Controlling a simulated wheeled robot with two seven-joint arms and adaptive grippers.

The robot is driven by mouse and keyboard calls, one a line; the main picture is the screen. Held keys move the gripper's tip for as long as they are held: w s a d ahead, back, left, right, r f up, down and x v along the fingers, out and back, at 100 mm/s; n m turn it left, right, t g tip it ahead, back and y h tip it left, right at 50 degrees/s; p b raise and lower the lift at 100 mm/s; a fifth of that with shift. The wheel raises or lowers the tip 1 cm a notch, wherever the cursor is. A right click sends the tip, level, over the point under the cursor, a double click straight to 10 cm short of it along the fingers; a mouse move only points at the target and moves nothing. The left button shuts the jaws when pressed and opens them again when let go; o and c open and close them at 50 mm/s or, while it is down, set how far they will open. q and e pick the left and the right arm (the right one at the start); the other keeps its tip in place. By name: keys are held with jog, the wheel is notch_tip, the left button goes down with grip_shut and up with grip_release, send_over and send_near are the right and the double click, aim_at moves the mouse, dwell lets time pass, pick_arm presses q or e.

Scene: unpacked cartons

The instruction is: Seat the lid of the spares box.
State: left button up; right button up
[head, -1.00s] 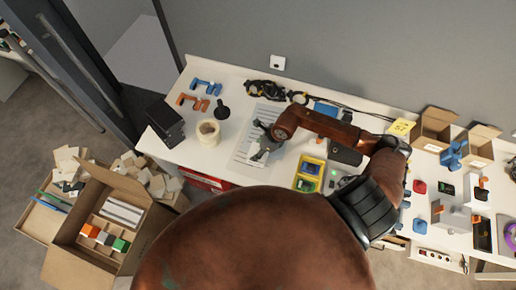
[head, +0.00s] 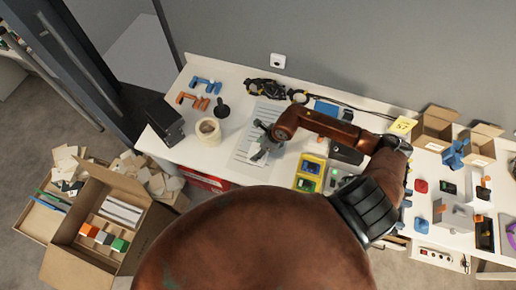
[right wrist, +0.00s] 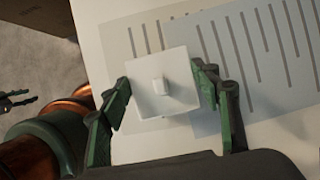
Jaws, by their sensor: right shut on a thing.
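A white square lid (right wrist: 180,65) with a small raised knob (right wrist: 158,87) shows in the right wrist view. My right gripper (right wrist: 162,88) is shut on it, with one finger at each of two opposite edges. In the head view my right gripper (head: 264,149) is over the striped sheet at the middle of the table, and the lid is hard to make out there. I cannot tell for sure which thing is the spares box. A dark claw (right wrist: 16,101) at the left edge of the right wrist view looks like my left gripper; its opening is unclear.
The striped sheet (head: 247,146) lies under my right gripper. Yellow bins (head: 309,171) stand close to its right, a tape roll (head: 208,131) to its left. Small parts and open cartons (head: 434,127) crowd the right side. A large carton (head: 90,208) stands on the floor at left.

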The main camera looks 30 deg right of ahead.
jog(key=shift+f+b, duration=0.45)
jog(key=shift+f, duration=0.2)
jog(key=o, duration=1.1)
jog(key=v, duration=1.2)
jog(key=shift+r, duration=0.1)
jog(key=shift+w, duration=0.1)
